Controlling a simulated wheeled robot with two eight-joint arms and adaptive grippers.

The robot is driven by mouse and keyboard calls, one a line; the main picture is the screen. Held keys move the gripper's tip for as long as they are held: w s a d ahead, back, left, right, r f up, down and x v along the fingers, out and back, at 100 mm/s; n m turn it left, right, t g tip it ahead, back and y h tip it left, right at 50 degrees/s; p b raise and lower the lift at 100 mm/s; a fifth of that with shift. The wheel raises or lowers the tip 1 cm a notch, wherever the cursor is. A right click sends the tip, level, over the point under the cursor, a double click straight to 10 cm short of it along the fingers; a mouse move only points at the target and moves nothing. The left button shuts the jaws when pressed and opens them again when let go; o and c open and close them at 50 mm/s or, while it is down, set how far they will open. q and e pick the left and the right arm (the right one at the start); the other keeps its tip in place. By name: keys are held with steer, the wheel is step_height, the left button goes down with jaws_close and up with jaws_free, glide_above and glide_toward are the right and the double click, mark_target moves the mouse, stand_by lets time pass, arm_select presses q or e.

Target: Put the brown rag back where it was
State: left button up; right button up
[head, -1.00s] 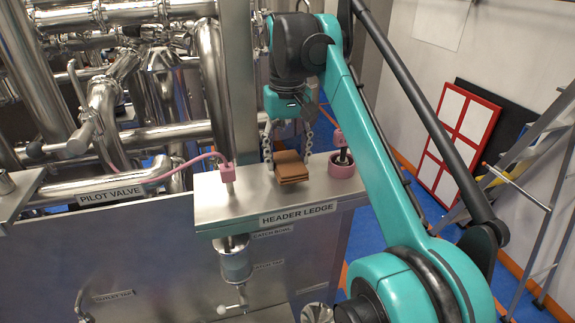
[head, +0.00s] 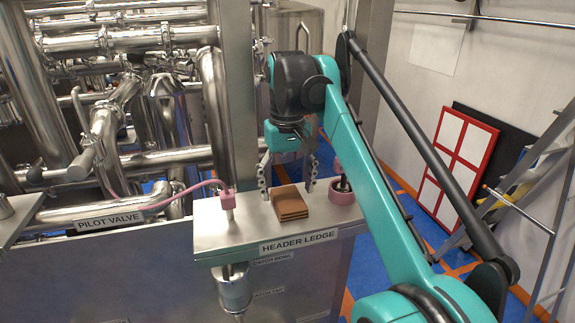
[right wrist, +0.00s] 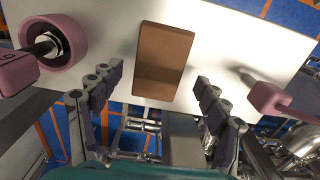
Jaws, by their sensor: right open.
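The brown rag (head: 290,203), a folded flat pad, lies on the steel header ledge (head: 222,226). My right gripper (head: 287,192) is open and empty. Its fingers point down at the rear part of the rag, one on each side, with visible gaps. In the right wrist view the whole rag (right wrist: 165,60) lies on the pale ledge top (right wrist: 112,32), beyond and between the spread fingertips (right wrist: 159,76). Nothing is between the fingers there. Whether the fingertips touch the ledge cannot be told. My left gripper is not in view.
A pink ring-shaped part (head: 341,192) with a dark stem stands right of the rag. A pink block fitting (head: 227,200) with a hose stands at the ledge's left end. Steel pipes (head: 165,160) crowd the left and back. A ladder (head: 520,185) stands at the far right.

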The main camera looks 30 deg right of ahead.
mark_target(287, 197)
arm_select(q)
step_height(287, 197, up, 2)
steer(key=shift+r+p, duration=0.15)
steer(key=shift+p, duration=0.95)
arm_select(e)
step_height(287, 197, up, 10)
steer(key=shift+r, duration=0.25)
